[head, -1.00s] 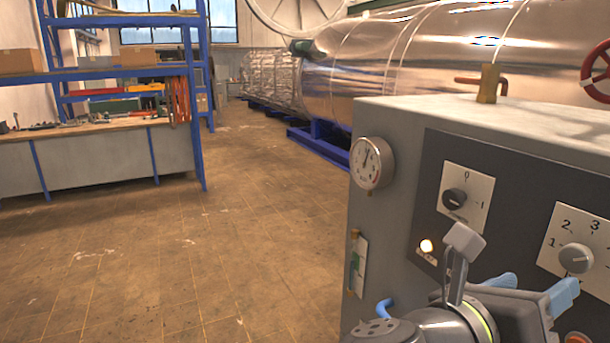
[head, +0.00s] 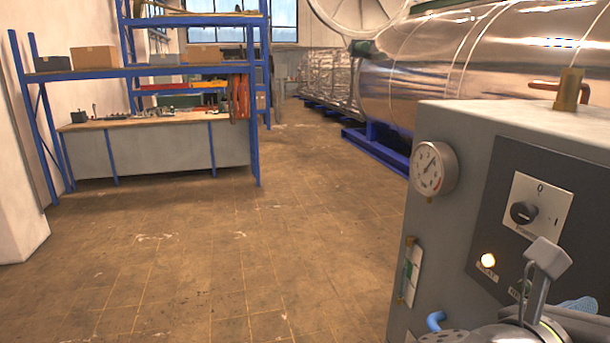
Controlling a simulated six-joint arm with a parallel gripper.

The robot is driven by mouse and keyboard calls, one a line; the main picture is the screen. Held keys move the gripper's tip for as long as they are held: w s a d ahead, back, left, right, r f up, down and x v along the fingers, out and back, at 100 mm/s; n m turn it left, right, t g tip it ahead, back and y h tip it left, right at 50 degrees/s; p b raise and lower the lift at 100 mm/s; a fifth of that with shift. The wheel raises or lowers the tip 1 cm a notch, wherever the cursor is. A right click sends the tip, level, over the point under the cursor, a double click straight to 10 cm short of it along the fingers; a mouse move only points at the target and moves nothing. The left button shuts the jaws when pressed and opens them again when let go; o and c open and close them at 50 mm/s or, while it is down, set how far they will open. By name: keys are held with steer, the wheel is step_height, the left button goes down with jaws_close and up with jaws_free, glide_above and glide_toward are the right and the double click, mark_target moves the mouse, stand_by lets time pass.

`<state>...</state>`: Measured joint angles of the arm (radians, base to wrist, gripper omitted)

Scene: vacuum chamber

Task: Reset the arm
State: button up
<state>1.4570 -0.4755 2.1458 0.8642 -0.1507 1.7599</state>
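My gripper (head: 580,304) is at the bottom right corner, in front of the grey control cabinet. Only one light blue fingertip shows; the other is outside the picture, so I cannot tell how far apart the fingers are. I see nothing held in the part that shows. My grey wrist, with an upright bracket, is cut off by the bottom edge. The arm covers the lower part of the cabinet's panel.
The grey control cabinet (head: 455,215) carries a round gauge (head: 434,168), a black rotary switch (head: 523,213) and a lit lamp (head: 488,260). A blue-framed workbench with shelves (head: 160,145) stands at back left. A shiny metal vessel (head: 480,60) lies behind. The tiled floor (head: 230,240) between is clear.

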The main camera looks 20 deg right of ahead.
steer(key=shift+a, duration=2.95)
steer(key=shift+d, duration=8.75)
steer(key=shift+a+n, duration=0.15)
steer(key=shift+n, duration=0.45)
